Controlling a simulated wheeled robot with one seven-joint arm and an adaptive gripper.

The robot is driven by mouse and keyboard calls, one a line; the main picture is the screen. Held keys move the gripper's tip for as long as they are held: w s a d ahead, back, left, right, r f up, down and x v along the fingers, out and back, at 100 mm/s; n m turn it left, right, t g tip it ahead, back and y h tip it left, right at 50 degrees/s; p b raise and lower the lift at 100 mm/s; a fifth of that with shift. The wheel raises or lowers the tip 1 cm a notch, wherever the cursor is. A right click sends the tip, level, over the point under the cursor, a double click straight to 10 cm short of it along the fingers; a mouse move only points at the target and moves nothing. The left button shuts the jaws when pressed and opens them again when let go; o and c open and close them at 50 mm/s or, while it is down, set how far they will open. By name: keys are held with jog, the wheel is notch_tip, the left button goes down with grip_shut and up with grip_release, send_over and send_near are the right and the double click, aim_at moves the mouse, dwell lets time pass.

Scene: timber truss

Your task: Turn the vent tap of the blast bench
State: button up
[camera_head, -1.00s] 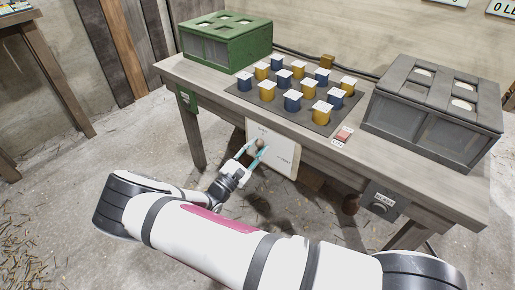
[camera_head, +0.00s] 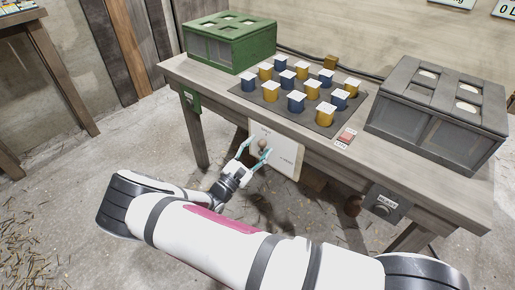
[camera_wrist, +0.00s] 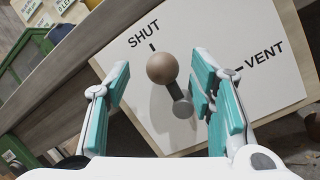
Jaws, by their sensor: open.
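The vent tap is a brown ball knob (camera_wrist: 162,67) on a short grey stem (camera_wrist: 183,106), in front of a white panel (camera_wrist: 245,30). In the wrist view the knob lies by the SHUT mark; the VENT mark is to the right. The head view shows the knob (camera_head: 262,144) small on the panel (camera_head: 285,160) below the bench's front edge. My gripper (camera_wrist: 165,85) is open, its teal-padded fingers on either side of the knob and stem. A gap shows left of the knob; the right finger is close to the stem, and contact cannot be told. It also shows in the head view (camera_head: 254,153).
The blast bench (camera_head: 180,68) carries a green box (camera_head: 230,52), a dark mat (camera_head: 240,94) with several blue and yellow blocks, a red switch (camera_head: 346,136) and a grey box (camera_head: 435,130). A labelled control box (camera_head: 384,203) hangs at the front right.

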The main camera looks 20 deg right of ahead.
jog(key=v, duration=1.2)
dwell(0.3)
